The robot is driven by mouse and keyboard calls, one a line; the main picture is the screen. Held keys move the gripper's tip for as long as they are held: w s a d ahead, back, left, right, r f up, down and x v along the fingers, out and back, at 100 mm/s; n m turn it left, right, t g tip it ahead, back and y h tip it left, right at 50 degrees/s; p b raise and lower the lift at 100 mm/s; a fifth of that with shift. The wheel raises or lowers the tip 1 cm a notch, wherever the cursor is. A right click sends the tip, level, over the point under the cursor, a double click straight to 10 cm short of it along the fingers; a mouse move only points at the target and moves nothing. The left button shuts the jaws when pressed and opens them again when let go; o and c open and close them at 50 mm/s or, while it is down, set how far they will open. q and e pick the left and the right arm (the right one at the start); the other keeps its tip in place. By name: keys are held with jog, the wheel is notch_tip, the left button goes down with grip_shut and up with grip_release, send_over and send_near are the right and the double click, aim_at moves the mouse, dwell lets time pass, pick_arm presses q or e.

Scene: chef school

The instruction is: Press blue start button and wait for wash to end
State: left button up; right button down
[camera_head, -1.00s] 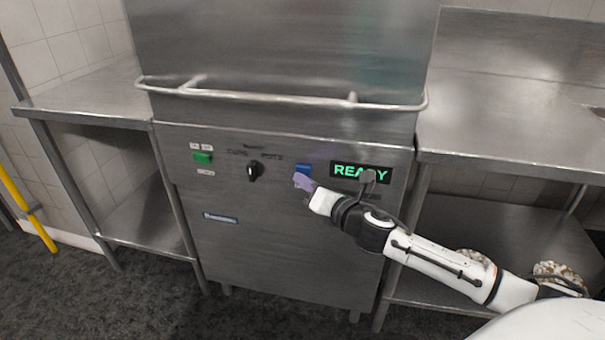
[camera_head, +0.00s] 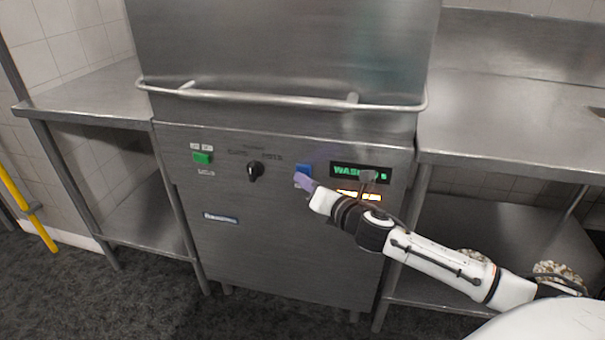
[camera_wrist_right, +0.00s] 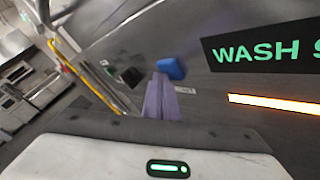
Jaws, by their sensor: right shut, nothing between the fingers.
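The blue start button (camera_head: 304,170) is on the front panel of the steel dishwasher (camera_head: 270,250). My right gripper (camera_head: 302,181) is shut and empty, its purple fingertips at the lower edge of the button; I cannot tell whether they touch it. In the right wrist view the blue button (camera_wrist_right: 170,68) shows just beyond the fingertips (camera_wrist_right: 160,82). My left gripper is out of view.
A green switch (camera_head: 202,158) and a black knob (camera_head: 254,171) sit left of the button. A long bar handle (camera_head: 280,98) crosses the hood above the panel. Steel tables (camera_head: 85,103) (camera_head: 520,145) flank the machine.

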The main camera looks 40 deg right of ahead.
jog(key=shift+s+a, duration=0.5)
jog(key=s+a+p, duration=0.1)
jog(key=s+a, duration=0.2)
jog(key=a, duration=0.1)
jog(key=shift+s+p, duration=0.15)
jog(key=shift+p, duration=0.2)
dwell(0.8)
